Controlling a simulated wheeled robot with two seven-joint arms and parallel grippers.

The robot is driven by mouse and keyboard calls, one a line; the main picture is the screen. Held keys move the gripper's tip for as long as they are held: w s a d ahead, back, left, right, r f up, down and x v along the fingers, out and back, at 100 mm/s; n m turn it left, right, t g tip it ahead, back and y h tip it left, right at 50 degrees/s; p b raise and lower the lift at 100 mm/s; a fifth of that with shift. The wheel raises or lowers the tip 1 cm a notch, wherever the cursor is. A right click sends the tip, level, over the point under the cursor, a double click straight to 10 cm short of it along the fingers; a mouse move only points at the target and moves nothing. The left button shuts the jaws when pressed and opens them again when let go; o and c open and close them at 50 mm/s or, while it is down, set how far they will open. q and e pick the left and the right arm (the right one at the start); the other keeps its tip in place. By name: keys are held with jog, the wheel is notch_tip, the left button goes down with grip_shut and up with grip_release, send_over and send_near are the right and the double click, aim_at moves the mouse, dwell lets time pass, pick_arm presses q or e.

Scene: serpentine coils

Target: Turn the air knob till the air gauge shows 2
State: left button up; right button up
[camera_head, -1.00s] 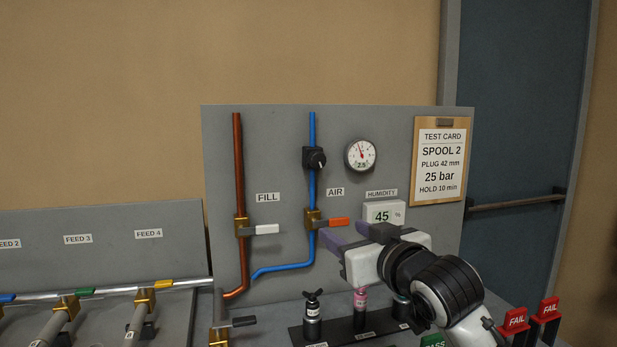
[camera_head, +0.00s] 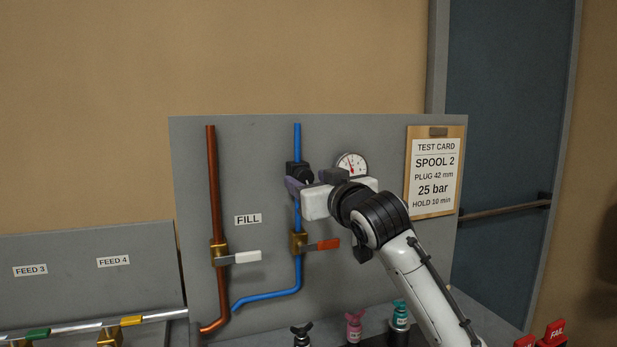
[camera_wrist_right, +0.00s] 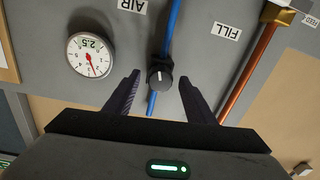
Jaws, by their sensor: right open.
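The black air knob (camera_head: 297,170) sits on the blue pipe on the grey panel; in the right wrist view the knob (camera_wrist_right: 160,76) has a white mark. My right gripper (camera_head: 308,181) is at the knob. The right wrist view shows the open gripper (camera_wrist_right: 159,80) with one purple finger on each side of the knob, with gaps between. The round white air gauge (camera_head: 351,163) is right of the knob, its lower part hidden by my gripper. The wrist view shows the whole gauge (camera_wrist_right: 88,55), marked 2.5, with a red needle; its exact reading is too small to tell. My left gripper is not in view.
An orange-handled valve (camera_head: 322,244) is below the knob on the blue pipe. A white-handled valve (camera_head: 243,257) is on the copper pipe (camera_head: 215,180) to the left. The test card (camera_head: 434,175) hangs at the right.

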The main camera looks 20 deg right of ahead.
jog(key=shift+w, duration=0.35)
jog(key=c, duration=1)
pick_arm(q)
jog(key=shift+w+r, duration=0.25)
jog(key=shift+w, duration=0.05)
pick_arm(e)
jog(key=shift+c, duration=0.2)
jog(key=shift+n, duration=0.3)
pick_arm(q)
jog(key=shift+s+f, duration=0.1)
pick_arm(e)
jog(key=shift+n, duration=2.7)
jog(key=o, duration=1)
